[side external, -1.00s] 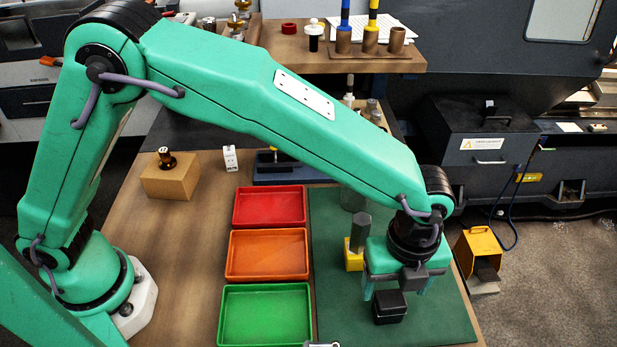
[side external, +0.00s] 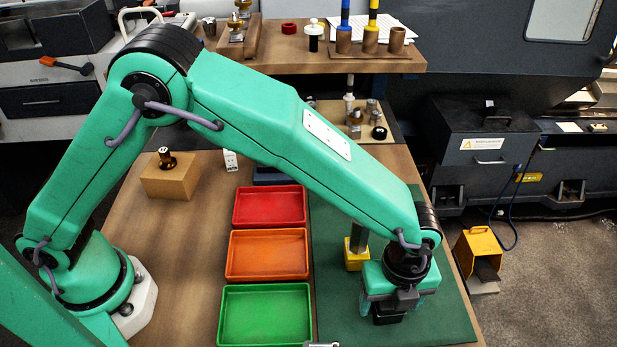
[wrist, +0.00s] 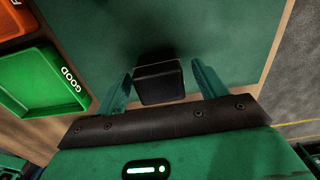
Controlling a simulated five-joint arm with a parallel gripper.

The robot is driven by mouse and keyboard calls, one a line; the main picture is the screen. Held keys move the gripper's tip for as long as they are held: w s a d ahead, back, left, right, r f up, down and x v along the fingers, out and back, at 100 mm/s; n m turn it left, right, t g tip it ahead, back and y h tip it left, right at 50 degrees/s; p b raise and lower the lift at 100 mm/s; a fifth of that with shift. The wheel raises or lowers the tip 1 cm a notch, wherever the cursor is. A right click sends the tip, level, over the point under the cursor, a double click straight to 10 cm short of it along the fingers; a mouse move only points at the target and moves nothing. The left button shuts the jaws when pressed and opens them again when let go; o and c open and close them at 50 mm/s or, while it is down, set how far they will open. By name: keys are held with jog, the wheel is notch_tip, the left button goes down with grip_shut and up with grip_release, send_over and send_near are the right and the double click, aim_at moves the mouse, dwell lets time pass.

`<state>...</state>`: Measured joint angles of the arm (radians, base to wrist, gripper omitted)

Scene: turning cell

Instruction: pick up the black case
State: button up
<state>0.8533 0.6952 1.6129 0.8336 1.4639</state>
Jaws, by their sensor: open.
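The black case (side external: 387,318) is a small dark box on the green mat (side external: 440,318), partly hidden under my gripper (side external: 392,305) in the side view. In the wrist view the case (wrist: 160,83) lies between the two teal fingers of my gripper (wrist: 163,88), with a gap on each side. The fingers are open and hold nothing. The gripper is low over the mat, with its body just above the case.
A yellow block (side external: 356,258) with a grey post stands just behind my gripper. Green (side external: 266,315), orange (side external: 267,255) and red (side external: 269,206) trays lie to the left. The mat in front and to the right is clear.

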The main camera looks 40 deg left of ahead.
jog(key=shift+f, duration=0.7)
jog(key=c, duration=1.2)
jog(key=shift+o, duration=0.2)
jog(key=shift+r, duration=0.15)
jog(key=shift+r, duration=4.9)
